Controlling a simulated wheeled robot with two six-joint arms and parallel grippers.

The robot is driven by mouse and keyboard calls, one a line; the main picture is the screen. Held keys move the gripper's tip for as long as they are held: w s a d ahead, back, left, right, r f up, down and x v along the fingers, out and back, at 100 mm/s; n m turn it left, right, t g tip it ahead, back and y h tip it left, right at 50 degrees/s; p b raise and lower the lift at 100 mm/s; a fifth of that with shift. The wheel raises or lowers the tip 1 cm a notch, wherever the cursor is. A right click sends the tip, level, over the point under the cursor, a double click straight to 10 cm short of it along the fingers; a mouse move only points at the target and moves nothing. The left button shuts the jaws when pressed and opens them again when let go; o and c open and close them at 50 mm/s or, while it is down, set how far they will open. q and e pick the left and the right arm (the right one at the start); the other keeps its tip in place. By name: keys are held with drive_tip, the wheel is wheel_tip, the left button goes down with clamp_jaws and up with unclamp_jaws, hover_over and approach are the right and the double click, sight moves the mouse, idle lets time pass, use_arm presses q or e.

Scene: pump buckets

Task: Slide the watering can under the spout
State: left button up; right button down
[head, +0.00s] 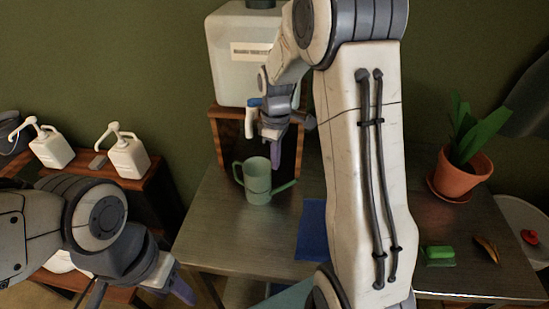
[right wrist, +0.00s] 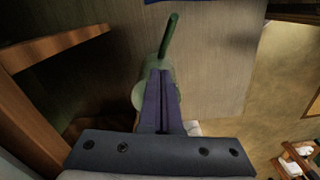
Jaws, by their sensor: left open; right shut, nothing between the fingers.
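The green watering can (head: 257,181) stands upright on the table in front of the wooden stand, its handle to the left and its spout to the right. The white water container (head: 229,73) on the stand has a tap spout (head: 250,122) with a blue top. The can appears below the tap; I cannot tell whether it is directly under it. My right gripper (head: 276,160) is shut and empty, pointing down by the can. In the right wrist view its fingers (right wrist: 159,76) overlap the can (right wrist: 139,95). My left gripper (head: 184,286) is open at the lower left, away from the can.
The wooden stand (head: 229,127) rises behind the can. A blue mat (head: 311,228) lies right of it, partly behind my right arm. A potted plant (head: 460,176), green sponge (head: 438,254) and white pump bottles (head: 128,158) are farther off. Table in front of the can is clear.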

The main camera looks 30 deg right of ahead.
drive_tip(key=p, duration=0.1)
hover_over(269, 192)
drive_tip(key=d, duration=0.2)
drive_tip(key=f, duration=0.7)
drive_tip(key=shift+s+f, duration=0.1)
drive_tip(key=shift+s, duration=0.2)
drive_tip(key=shift+w+a, duration=0.75)
